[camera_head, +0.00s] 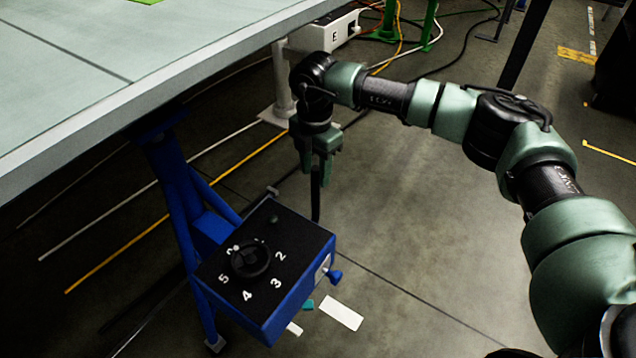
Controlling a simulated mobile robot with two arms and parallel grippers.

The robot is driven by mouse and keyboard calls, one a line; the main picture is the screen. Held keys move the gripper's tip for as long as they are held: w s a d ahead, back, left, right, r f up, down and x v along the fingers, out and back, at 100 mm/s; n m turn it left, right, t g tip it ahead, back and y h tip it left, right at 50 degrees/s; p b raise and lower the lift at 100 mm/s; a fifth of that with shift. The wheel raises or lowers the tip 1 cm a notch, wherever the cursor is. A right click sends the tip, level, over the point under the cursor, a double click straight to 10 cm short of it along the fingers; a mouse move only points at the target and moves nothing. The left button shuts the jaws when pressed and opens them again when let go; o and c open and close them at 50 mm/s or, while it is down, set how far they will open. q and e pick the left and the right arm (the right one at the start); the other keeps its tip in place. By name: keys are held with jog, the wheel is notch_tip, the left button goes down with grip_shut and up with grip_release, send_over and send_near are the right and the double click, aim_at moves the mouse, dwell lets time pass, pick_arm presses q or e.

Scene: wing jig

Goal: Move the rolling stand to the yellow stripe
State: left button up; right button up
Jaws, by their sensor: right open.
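A blue stand (176,190) with a box on it stands at the table's near edge. The box top (292,232) is black, with a round dial and white numbers; I cannot tell for sure whether this is the rolling stand. A yellow stripe (180,205) runs along the floor behind the stand, left of the gripper. My left gripper is out of view.
A large pale table (150,86) fills the upper left, above the stand. A white box marked E (335,32), cables and green legs are at the back. White and teal scraps (341,313) lie on the floor. More yellow marks (578,55) are at right. The middle floor is clear.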

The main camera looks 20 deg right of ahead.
aim_at(316, 185)
notch_tip(316, 185, down, 6)
jog(key=shift+r+b, duration=0.25)
jog(key=shift+b, duration=0.1)
grip_shut()
dwell(1.3)
